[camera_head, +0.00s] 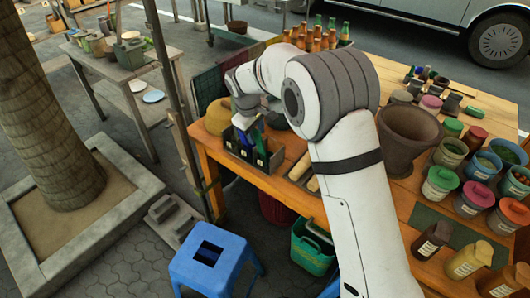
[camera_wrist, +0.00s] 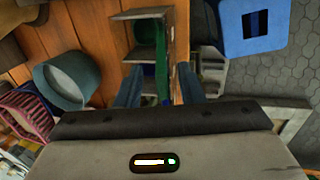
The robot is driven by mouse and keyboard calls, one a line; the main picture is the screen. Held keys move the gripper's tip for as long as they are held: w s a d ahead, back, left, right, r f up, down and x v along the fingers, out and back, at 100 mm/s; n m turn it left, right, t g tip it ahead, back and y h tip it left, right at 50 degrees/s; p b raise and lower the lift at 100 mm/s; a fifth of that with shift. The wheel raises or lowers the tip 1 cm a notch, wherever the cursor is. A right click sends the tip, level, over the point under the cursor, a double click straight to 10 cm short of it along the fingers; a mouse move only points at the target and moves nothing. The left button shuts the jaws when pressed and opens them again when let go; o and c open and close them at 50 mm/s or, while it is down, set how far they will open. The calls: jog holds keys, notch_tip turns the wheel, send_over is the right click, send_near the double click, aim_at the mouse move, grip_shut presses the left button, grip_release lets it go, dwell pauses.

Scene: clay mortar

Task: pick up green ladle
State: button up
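The green ladle (camera_wrist: 162,58) shows in the wrist view as a narrow green strip between my two fingers. It stands in a dark compartmented holder (camera_wrist: 139,53) at the table's edge; its lower part is hidden. My gripper (camera_wrist: 161,88) is open, with one blue-grey finger on each side of the green strip and gaps between. In the head view my gripper (camera_head: 246,125) is over the holder (camera_head: 239,150) at the table's left corner, and a bit of green (camera_head: 260,141) shows beside it. I cannot tell whether any finger touches the ladle.
A brown clay mortar (camera_head: 407,138) stands on the wooden table (camera_head: 400,205), right of my arm. Several jars and pots crowd the right side. Bottles (camera_head: 318,38) stand at the back. A blue stool (camera_head: 212,262) and green basket (camera_head: 311,249) are below the front edge.

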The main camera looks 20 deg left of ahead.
aim_at(258, 145)
jog(key=x, duration=0.3)
jog(key=shift+f+p, duration=0.3)
jog(key=shift+f, duration=0.05)
grip_shut()
